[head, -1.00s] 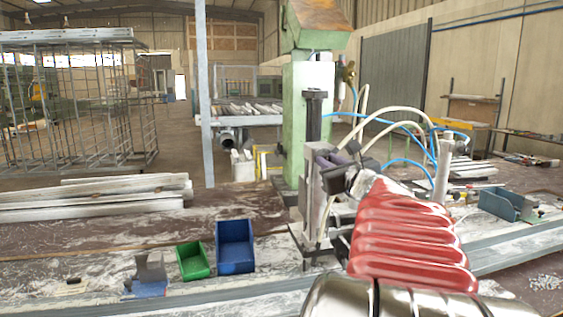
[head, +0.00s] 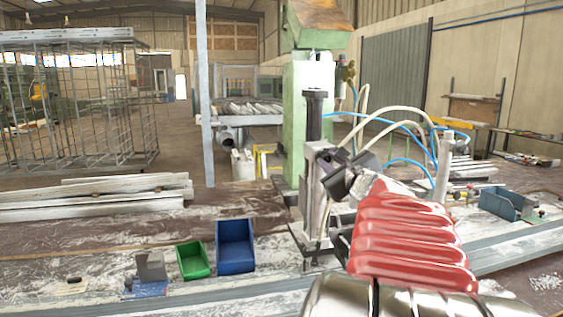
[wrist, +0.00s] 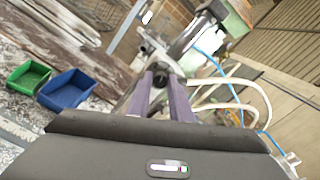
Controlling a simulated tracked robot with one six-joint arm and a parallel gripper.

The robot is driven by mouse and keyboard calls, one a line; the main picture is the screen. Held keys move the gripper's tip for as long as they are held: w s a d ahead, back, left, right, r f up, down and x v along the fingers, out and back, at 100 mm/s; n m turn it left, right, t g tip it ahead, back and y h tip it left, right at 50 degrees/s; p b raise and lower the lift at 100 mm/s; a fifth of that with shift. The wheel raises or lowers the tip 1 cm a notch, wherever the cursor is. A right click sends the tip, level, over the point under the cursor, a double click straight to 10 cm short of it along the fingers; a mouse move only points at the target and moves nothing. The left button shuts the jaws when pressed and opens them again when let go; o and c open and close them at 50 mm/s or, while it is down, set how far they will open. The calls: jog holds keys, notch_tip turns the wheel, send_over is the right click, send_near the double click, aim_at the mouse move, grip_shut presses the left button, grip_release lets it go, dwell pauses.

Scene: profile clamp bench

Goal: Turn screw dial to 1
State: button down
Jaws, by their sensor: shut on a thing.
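The screw dial (wrist: 160,78) is a small dark round knob on the upright metal clamp. In the wrist view it sits between the tips of my two purple-grey fingers. My gripper (wrist: 161,82) is shut on it. In the head view my gripper (head: 331,172) reaches the clamp (head: 314,200) from the right, tilted. The fingers and gripper body hide the dial there. No number or mark on the dial is readable in either view.
A green bin (head: 193,261) and a blue bin (head: 235,247) stand on the bench left of the clamp. A green machine column (head: 297,120) rises behind it. Pale and blue hoses (head: 395,126) loop close behind my gripper. A blue-grey box (head: 503,203) stands at the right.

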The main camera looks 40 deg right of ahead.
jog(key=n, duration=0.4)
jog(key=shift+w+a+n, duration=0.1)
jog(key=shift+n, duration=0.2)
jog(key=shift+f+n, duration=0.1)
jog(key=shift+n, duration=1.6)
jog(key=shift+f, duration=0.1)
jog(key=c, duration=1.6)
grip_release()
